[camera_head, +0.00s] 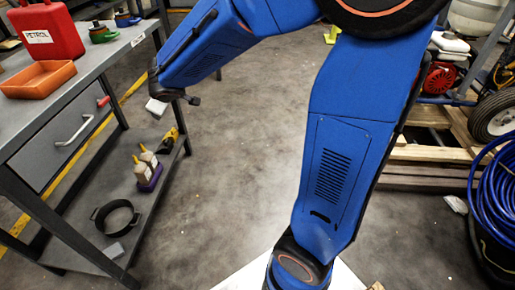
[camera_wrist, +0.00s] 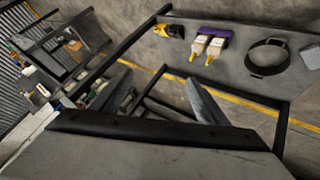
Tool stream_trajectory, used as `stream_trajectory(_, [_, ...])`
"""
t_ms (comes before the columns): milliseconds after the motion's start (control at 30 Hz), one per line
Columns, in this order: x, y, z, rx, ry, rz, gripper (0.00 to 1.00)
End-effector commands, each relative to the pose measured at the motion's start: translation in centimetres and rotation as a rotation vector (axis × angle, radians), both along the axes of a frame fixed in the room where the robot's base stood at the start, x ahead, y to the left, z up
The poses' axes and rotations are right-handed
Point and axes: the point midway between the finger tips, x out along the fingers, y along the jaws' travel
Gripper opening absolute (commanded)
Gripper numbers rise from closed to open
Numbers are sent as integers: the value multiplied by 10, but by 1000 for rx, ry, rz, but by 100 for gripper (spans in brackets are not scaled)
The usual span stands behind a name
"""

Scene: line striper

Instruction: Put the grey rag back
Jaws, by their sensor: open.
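A small flat grey piece (camera_head: 115,250), possibly the grey rag, lies on the lower shelf near its front end. It also shows at the right edge of the wrist view (camera_wrist: 311,57); its cloth texture is too small to confirm. My gripper (camera_wrist: 158,76) is open, with its two fingers spread and nothing seen between them. In the head view the end of my arm is beside the bench's far end, apart from the grey piece. A small pale block shows there, and I cannot tell if it is part of my gripper.
The grey workbench (camera_head: 100,54) holds a red petrol can (camera_head: 47,32) and an orange tray (camera_head: 38,79). Its lower shelf (camera_head: 88,210) holds a black ring clamp (camera_head: 116,218), two bottles in a purple holder (camera_head: 149,168) and a yellow tool (camera_head: 170,138). Open floor lies right.

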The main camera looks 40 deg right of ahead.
Motion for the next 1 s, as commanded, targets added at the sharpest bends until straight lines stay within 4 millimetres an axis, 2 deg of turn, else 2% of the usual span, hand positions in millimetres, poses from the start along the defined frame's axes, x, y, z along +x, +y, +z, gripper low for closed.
stream_trajectory(33, [-14,-20,11,7,-2,-49,69])
stream_trajectory(200, [-65,-74,32,30,27,-194,69])
stream_trajectory(333, [-110,-106,41,60,64,-293,69])
stream_trajectory(500, [-174,-135,44,116,124,-399,69])
stream_trajectory(733, [-262,-150,38,219,224,-494,69])
stream_trajectory(900, [-320,-144,28,308,298,-525,69])
stream_trajectory(1000, [-345,-137,24,352,330,-526,69])
